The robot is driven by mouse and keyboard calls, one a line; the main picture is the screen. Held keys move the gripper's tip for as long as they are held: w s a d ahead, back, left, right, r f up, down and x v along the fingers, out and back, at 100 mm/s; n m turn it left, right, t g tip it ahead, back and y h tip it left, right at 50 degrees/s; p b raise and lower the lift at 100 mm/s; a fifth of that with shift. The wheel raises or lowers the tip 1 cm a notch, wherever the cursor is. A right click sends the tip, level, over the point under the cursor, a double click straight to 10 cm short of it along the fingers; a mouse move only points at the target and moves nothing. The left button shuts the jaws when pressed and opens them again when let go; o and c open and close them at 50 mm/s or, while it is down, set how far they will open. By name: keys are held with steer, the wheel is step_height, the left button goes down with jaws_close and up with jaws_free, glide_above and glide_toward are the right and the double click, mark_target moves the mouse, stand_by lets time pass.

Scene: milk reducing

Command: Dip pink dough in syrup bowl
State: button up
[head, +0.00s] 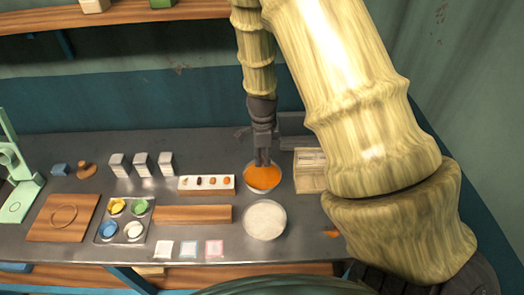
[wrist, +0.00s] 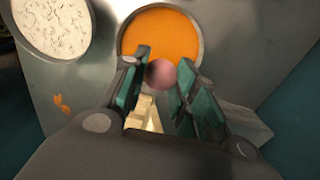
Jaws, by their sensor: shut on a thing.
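The syrup bowl (head: 262,178) holds orange syrup and stands on the grey counter, right of the middle. In the wrist view its orange surface (wrist: 160,32) lies just beyond my fingertips. The pink dough (wrist: 161,73) is a small round ball between my fingertips. My gripper (wrist: 163,75) is shut on it. In the head view my gripper (head: 262,163) points down over the back part of the syrup bowl, and the dough is hidden there. I cannot tell whether the dough touches the syrup.
A bowl of white flakes (head: 265,220) stands just in front of the syrup bowl. A wooden box (head: 310,170) is close on the right. A white tray (head: 207,185) with several small balls is on the left. Orange drops (wrist: 61,104) lie on the counter.

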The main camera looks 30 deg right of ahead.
steer(key=b, duration=0.4)
glide_above(262, 181)
steer(key=shift+s+d+f, duration=0.1)
steer(key=shift+f, duration=2.25)
steer(key=shift+f+b, duration=1.5)
steer(key=shift+f, duration=1.35)
steer(key=shift+f, duration=0.3)
steer(key=shift+r+p, duration=0.15)
steer(key=shift+p, duration=0.3)
steer(key=shift+r+p, duration=3.2)
steer(key=shift+r, duration=0.5)
